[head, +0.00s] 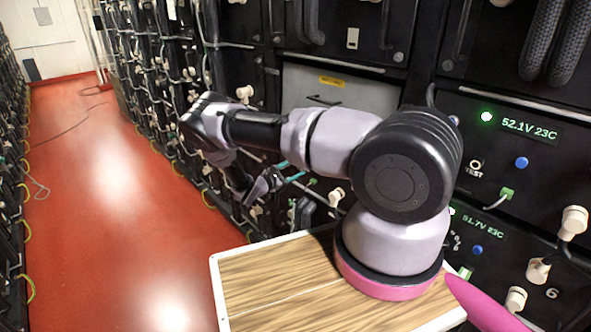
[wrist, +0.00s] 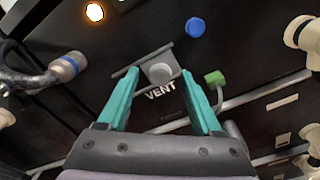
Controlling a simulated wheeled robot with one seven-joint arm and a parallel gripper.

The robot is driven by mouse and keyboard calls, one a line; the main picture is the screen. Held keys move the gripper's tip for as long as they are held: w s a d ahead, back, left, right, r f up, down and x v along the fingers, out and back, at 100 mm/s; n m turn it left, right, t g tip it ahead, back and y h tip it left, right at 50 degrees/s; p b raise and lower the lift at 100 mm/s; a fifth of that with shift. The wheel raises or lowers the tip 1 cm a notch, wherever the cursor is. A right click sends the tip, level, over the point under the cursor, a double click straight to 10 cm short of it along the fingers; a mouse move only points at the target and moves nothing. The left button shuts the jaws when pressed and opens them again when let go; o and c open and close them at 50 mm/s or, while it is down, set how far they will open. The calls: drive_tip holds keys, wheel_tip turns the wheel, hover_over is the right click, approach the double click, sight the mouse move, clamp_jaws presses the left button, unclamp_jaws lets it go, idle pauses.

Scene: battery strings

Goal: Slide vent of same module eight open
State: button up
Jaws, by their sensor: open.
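The vent is in the wrist view: a grey round knob (wrist: 159,73) on a slanted metal plate, with the word VENT printed below it. My gripper (wrist: 159,78) is open, with one teal finger on each side of the knob. I cannot tell whether either finger touches it. In the head view my gripper (head: 285,172) is low against the dark module fronts, partly hidden by my arm, and the vent cannot be made out there. No module number eight is readable.
Near the vent are a lit orange lamp (wrist: 94,12), a blue button (wrist: 195,27), a green connector (wrist: 214,78) and a cable plug (wrist: 66,66). White plugs (head: 573,222) and cables stick out from the racks. The red aisle floor (head: 110,190) is mostly clear.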

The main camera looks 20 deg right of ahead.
drive_tip(key=shift+d, duration=0.2)
drive_tip(key=shift+c, duration=0.4)
clamp_jaws()
drive_tip(key=shift+w, duration=0.1)
idle(0.9)
